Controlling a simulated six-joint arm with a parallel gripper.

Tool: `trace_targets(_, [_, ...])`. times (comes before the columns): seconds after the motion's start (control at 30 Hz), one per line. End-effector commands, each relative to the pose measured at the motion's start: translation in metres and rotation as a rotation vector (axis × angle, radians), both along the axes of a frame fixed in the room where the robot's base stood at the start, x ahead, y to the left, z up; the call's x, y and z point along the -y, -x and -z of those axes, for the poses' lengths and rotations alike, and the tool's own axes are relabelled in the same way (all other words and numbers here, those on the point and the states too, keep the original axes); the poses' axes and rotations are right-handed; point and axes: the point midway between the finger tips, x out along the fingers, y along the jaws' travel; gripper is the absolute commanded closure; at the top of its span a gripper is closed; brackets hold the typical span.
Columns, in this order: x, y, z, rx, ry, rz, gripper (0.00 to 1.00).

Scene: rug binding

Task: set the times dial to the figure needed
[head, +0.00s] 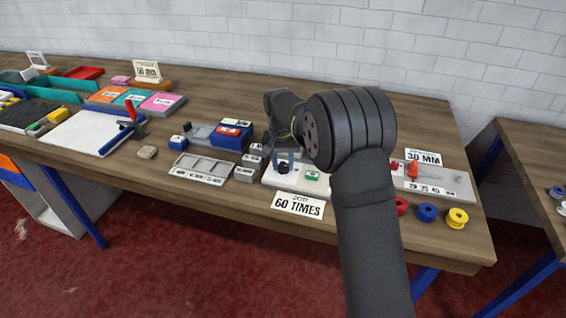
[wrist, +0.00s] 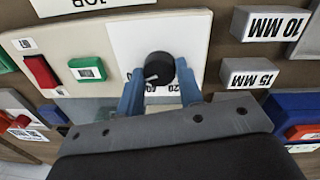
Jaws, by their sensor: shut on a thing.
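The times dial is a black round knob (wrist: 158,67) on the white scale plate (wrist: 128,40) of a cream panel (head: 272,180). My gripper (wrist: 158,92) is shut on the knob, with a blue finger on either side. A short pale pointer mark shows on the knob's lower left in the wrist view. A few scale figures show upside down below the knob, partly hidden by the fingers. In the head view my gripper (head: 284,165) is over the left part of the panel. A card (head: 298,205) in front of the panel reads "60 TIMES".
A green button (wrist: 86,69) and a red button (wrist: 41,71) sit on the panel beside the dial. Blocks marked 10 MM (wrist: 270,23) and 15 MM (wrist: 249,73) stand close by. A 30 MM card (head: 423,157) and coloured spools (head: 427,212) lie right of my arm.

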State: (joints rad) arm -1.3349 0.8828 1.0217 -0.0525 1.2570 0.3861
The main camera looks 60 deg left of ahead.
Motion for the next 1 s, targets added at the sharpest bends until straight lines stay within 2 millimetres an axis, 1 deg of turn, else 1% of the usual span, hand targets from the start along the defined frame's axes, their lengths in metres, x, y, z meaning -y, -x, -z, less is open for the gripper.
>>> trace_targets(0.2, [-0.001, 0.000, -0.001, 0.001, -0.003, 0.001, 0.89])
trace_targets(0.23, [-0.001, 0.000, -0.001, 0.001, -0.003, 0.001, 0.65])
trace_targets(0.33, [-0.001, 0.000, -0.001, 0.000, -0.002, 0.000, 0.45])
trace_targets(0.6, [0.000, 0.000, -0.001, 0.001, -0.001, -0.001, 0.45])
trace_targets(0.73, [-0.001, 0.000, -0.008, 0.000, -0.002, -0.001, 0.45])
trace_targets(0.87, [-0.001, 0.001, -0.029, 0.001, -0.004, -0.001, 0.45])
trace_targets(1.0, [-0.002, 0.002, -0.062, 0.001, -0.005, -0.001, 0.45])
